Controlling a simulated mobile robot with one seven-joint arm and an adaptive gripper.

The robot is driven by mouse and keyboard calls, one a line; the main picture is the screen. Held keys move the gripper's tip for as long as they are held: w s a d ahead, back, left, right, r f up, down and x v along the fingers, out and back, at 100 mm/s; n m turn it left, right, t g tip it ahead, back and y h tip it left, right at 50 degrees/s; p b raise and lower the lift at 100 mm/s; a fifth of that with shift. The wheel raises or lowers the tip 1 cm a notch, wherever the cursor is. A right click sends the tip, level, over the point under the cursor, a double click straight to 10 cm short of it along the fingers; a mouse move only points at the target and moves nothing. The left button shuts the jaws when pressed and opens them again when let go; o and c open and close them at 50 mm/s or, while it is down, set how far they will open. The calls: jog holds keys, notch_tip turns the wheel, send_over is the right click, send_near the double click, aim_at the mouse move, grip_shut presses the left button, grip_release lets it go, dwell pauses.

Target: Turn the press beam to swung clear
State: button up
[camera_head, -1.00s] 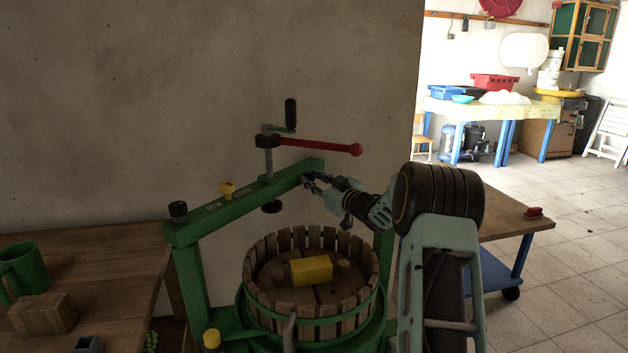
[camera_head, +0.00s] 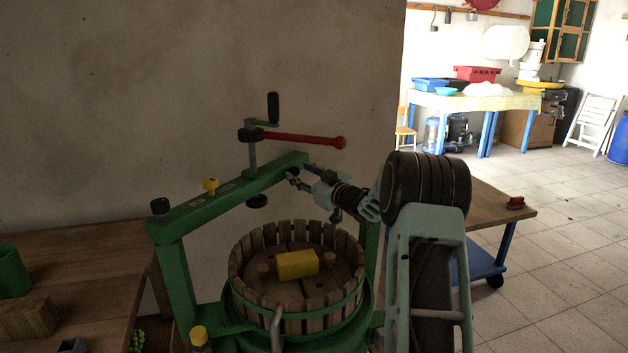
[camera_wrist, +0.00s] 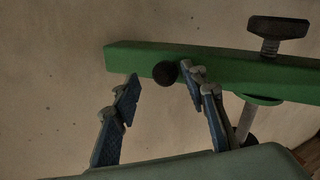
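The green press beam (camera_head: 232,192) runs from the left post (camera_head: 176,285) up and right above the slatted basket (camera_head: 352,285). In the picture its free end stops left of the right post (camera_head: 370,240), whose top is hidden by my arm. The screw carries a red handle (camera_head: 305,139) and a black crank grip. My gripper (camera_head: 291,178) is at the beam's free end, just below it. In the wrist view the fingers (camera_wrist: 162,80) are spread apart, with a round dark knob (camera_wrist: 165,73) on the beam (camera_wrist: 225,68) between the tips. Contact cannot be told.
A yellow block (camera_head: 297,264) lies in the basket. A wooden table (camera_head: 85,252) with a green mug (camera_head: 12,272) and a wooden block stands at left. A wooden-topped cart (camera_head: 490,208) is behind my arm at right. The plain wall is close behind the press.

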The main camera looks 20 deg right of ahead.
jog(key=v, duration=1.1)
jog(key=shift+d, duration=0.1)
